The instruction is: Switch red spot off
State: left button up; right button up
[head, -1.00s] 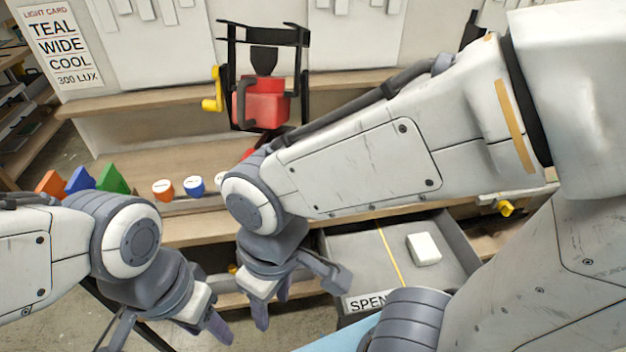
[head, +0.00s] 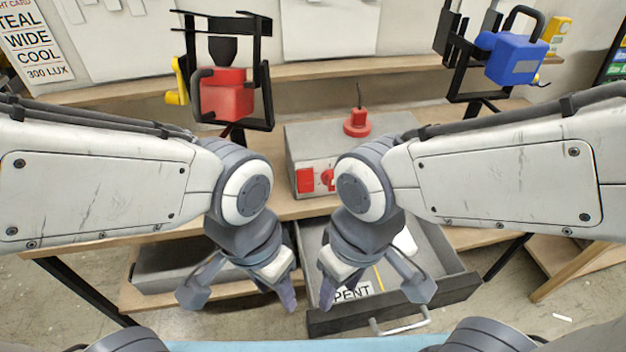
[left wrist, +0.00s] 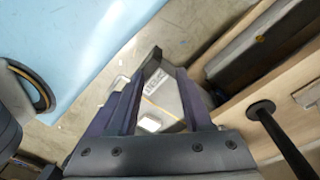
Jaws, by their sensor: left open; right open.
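The red spot lamp (head: 226,95) hangs in a black yoke (head: 262,60) on the back shelf, with a yellow crank (head: 178,82) at its left. A grey control box (head: 300,140) stands to its right on the bench. Its front carries red switch parts (head: 305,180), partly hidden by my right arm, and a red plug-like piece (head: 357,122) sits on top. My left gripper (head: 240,287) is open and empty in front of the bench, left of the drawer. In the left wrist view its fingers (left wrist: 168,75) are apart. My right gripper (head: 372,287) is open, over the drawer.
An open grey drawer (head: 450,285) labelled SPENT juts out below the bench and holds a white block (head: 404,241). A blue lamp (head: 515,58) stands at the right on the back shelf. A light card (head: 38,45) hangs at the left.

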aim_at(304, 177)
jog(key=u, duration=1.4)
jog(key=k, duration=0.85)
jog(key=z, duration=0.9)
jog(key=i, duration=0.5)
jog(key=z, duration=0.05)
